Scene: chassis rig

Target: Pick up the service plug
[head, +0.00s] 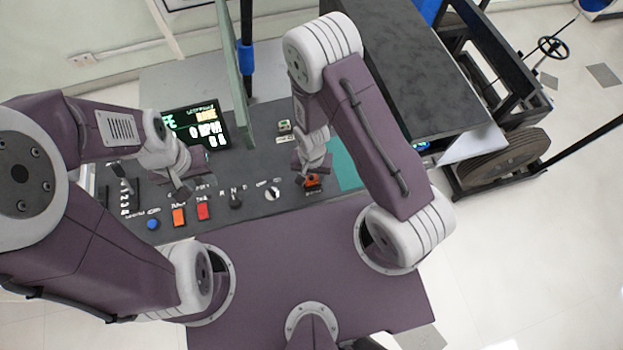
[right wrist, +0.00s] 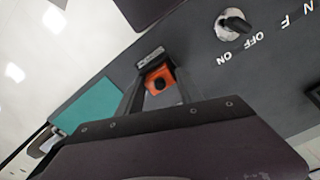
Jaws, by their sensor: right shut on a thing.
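The service plug (head: 312,181) appears as an orange block at the right part of the dark control panel. In the right wrist view it is an orange piece (right wrist: 155,74) with a round black middle, between my fingers. My right gripper (head: 311,172) is shut on it from above; it also shows in the right wrist view (right wrist: 158,92). Whether the plug is seated in the panel or clear of it, I cannot tell. My left gripper (head: 191,173) hangs over the left part of the panel, its fingers apart and nothing seen between them.
The panel (head: 255,165) carries a lit display (head: 195,127), a blue button (head: 153,224), an orange switch (head: 179,216), a red switch (head: 203,211) and a rotary knob (head: 272,193). A teal patch (head: 344,163) lies right of the plug. A green-grey post rises behind.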

